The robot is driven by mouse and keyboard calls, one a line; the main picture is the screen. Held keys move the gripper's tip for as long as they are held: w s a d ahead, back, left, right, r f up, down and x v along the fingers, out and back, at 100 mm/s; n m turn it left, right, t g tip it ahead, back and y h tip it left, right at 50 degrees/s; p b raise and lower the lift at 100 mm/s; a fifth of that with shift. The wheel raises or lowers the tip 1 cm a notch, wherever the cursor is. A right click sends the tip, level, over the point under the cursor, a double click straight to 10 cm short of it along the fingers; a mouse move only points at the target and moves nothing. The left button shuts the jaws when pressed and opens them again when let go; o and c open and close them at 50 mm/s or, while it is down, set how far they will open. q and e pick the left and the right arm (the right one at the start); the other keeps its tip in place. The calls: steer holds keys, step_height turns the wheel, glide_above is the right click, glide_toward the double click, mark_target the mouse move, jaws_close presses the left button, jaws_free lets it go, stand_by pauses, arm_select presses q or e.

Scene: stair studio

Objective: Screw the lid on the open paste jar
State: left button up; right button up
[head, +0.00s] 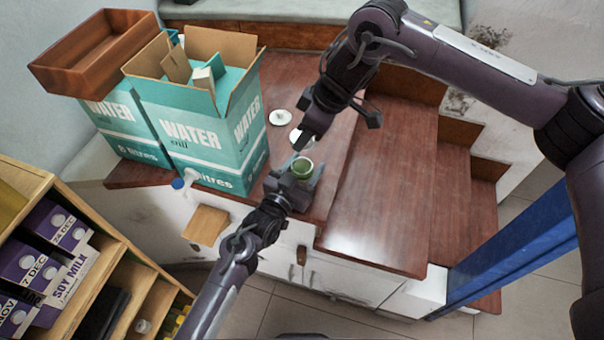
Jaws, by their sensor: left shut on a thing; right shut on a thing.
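The open paste jar (303,167) shows its round mouth with green paste inside. My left gripper (296,181) is shut on the jar at the edge of the wooden landing, and its fingers hide much of the jar's side. My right gripper (303,143) is just above and behind the jar, pointing down. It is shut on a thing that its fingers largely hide. A white round lid (296,134) shows right beside these fingers; I cannot tell if it is the held thing. Another white disc (281,117) lies flat on the landing behind.
Two teal water boxes (200,135) stand left on the landing, one open, with a brown wooden tray (95,55) on top. A white bottle with a blue cap (186,179) is near the front edge. Wooden steps (375,215) at right are clear. A shelf holds soy milk cartons (45,265).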

arm_select(q)
steer(key=c, duration=0.4)
arm_select(e)
glide_above(306, 156)
steer(key=s, duration=0.2)
steer(key=shift+f, duration=2.5)
steer(key=shift+f, duration=0.9)
steer(key=shift+f, duration=0.55)
